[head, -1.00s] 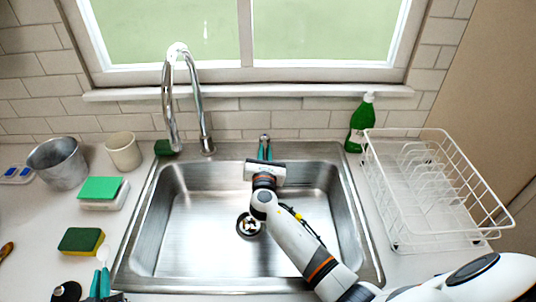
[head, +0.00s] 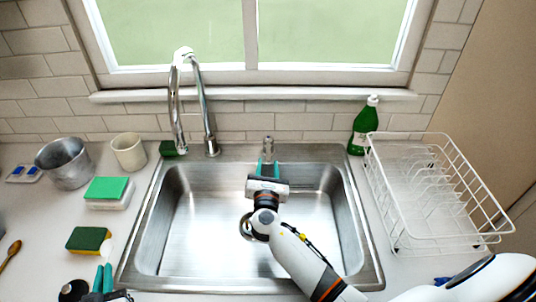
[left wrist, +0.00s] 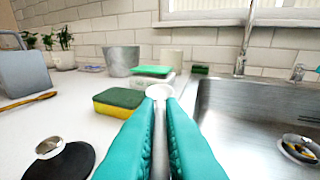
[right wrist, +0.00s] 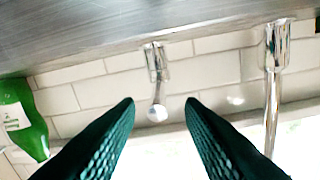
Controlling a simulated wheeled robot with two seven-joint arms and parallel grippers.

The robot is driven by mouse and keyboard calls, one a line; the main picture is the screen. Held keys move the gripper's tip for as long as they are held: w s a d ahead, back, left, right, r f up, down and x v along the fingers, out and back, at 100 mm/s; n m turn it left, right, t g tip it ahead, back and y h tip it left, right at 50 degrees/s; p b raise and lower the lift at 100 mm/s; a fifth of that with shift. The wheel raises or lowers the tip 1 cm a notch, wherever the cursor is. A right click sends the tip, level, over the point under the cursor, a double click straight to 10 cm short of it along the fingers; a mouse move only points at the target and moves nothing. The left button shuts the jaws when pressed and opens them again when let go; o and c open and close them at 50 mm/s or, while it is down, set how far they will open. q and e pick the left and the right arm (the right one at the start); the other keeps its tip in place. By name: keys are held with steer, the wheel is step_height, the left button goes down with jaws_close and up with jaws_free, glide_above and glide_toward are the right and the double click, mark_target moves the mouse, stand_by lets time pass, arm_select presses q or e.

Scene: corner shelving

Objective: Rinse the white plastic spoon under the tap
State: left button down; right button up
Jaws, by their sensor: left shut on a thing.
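The chrome tap (head: 194,95) arches over the sink's back left; no water is seen running. The tap's separate lever (head: 268,148) stands at the back rim. My right gripper (head: 267,167) is open just in front of it. In the right wrist view the lever (right wrist: 157,85) appears beyond the parted fingertips (right wrist: 161,108).
The steel sink (head: 190,235) is empty. A sponge (head: 88,239), green-topped block (head: 108,190), metal pot (head: 63,165), cup (head: 128,152) and wooden spoon (head: 10,253) are on the left counter. A green bottle (head: 363,126) and wire rack (head: 430,195) stand right.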

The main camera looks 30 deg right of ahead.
arm_select(q)
steer(key=shift+r+p, duration=0.45)
steer(key=shift+r, duration=0.25)
arm_select(e)
steer(key=v, duration=0.6)
steer(key=shift+s+a, duration=0.2)
steer(key=shift+s, duration=0.15)
arm_select(q)
steer(key=shift+r, duration=0.1)
